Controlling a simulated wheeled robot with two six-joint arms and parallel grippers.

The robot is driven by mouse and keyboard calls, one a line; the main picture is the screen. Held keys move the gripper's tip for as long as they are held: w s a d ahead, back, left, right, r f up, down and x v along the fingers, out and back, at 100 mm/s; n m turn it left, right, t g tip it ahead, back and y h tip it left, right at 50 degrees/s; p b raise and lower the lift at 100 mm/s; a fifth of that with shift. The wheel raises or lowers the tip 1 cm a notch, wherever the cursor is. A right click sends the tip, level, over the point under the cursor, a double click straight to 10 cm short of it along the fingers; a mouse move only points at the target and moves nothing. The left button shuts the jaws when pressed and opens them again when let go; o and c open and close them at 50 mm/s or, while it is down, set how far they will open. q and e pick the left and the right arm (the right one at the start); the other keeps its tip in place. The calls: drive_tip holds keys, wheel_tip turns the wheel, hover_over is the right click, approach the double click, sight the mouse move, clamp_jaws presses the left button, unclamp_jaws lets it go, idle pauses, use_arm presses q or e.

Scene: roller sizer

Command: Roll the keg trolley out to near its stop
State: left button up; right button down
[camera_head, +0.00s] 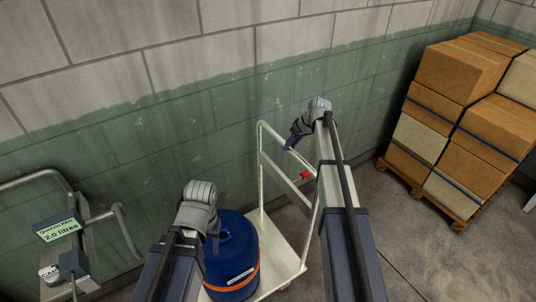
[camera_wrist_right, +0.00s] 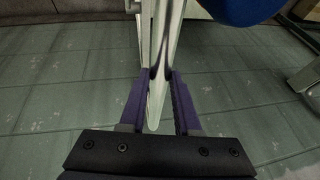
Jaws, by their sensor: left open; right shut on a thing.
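The keg trolley (camera_head: 285,250) is a pale flat platform with an upright tubular frame on its wall side. A blue keg (camera_head: 233,252) with an orange band and a white label stands on it. My right gripper (camera_head: 295,142) is shut on the trolley's frame near the top. In the right wrist view, the pale rail (camera_wrist_right: 157,100) runs between the two purple fingers, and the keg's blue edge (camera_wrist_right: 245,8) shows at the top. My left gripper (camera_head: 212,238) is open, in front of the keg in the picture; its fingertips are mostly hidden, and I cannot tell whether it touches the keg.
A red part (camera_head: 305,176) sits on the trolley's frame. Strapped cartons (camera_head: 462,120) stand on a wooden pallet (camera_head: 430,195) at the right. A metal stand with a green "2.0 litres" display (camera_head: 60,231) is at the left. A block wall is behind; bare floor lies right of the trolley.

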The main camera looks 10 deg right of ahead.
drive_tip(key=w+d, duration=0.2)
drive_tip(key=d, duration=0.6)
drive_tip(key=w+d, duration=0.3)
drive_tip(key=d, duration=0.5)
drive_tip(key=c, duration=0.6)
unclamp_jaws()
drive_tip(key=shift+w, duration=0.1)
drive_tip(key=shift+d+r, duration=0.1)
drive_tip(key=p+v, duration=0.7)
drive_tip(key=shift+d+r, duration=0.1)
drive_tip(key=shift+r, duration=0.15)
